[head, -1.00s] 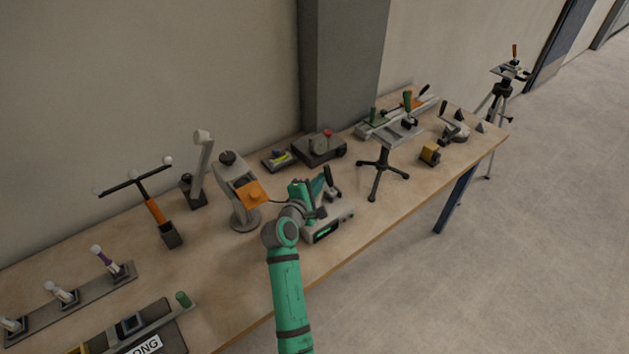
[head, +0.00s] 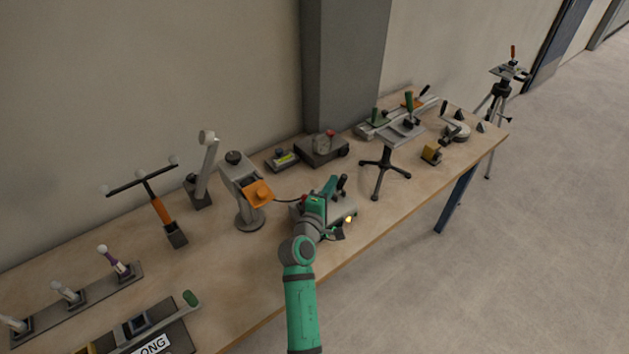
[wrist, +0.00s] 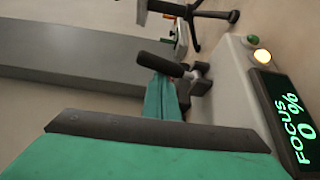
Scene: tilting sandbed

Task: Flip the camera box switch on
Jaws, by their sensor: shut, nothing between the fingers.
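My arm hides part of the box.
A grey stand with an orange block (head: 258,193) is left of the box, with a cable running towards the box. A black-legged stand (head: 380,175) is to the right. A dark box with a red knob (head: 322,148) sits behind. The front table edge is clear.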

